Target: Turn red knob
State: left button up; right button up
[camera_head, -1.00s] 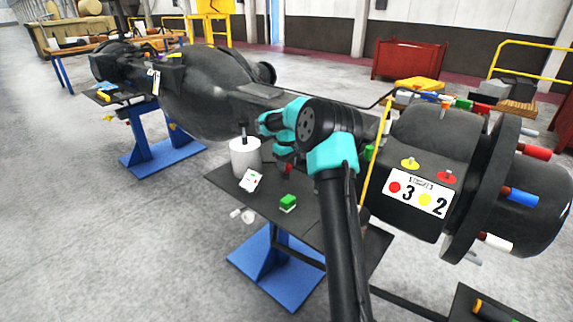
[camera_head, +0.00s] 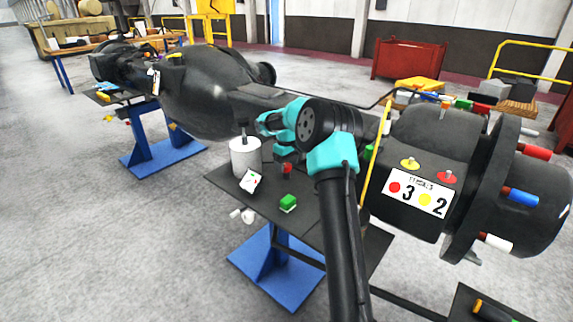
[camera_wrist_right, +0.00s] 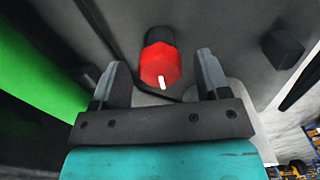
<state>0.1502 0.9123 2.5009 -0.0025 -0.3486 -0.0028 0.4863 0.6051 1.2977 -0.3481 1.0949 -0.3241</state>
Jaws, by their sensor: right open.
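The red knob (camera_wrist_right: 158,66) has a faceted red cap with a white mark on its lower edge and a dark base behind it. In the head view a small red piece (camera_head: 286,168) beside my right wrist looks like the same knob. My right gripper (camera_wrist_right: 161,60) is open, with its two dark fingers on either side of the knob in the wrist view and gaps on both sides. I cannot tell how far the fingertips are from it in depth. In the head view the fingers are mostly hidden by my arm. My left gripper is not in view.
A large black casting (camera_head: 436,150) with coloured pegs and a "3 2" sign (camera_head: 418,194) is at the right. A black bolt (camera_wrist_right: 283,48) is right of the knob.

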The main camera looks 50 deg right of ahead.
aim_at(286, 165)
notch_tip(286, 165, up, 17)
jog(key=shift+r, duration=0.2)
dwell(0.7)
jog(key=shift+a, duration=0.1)
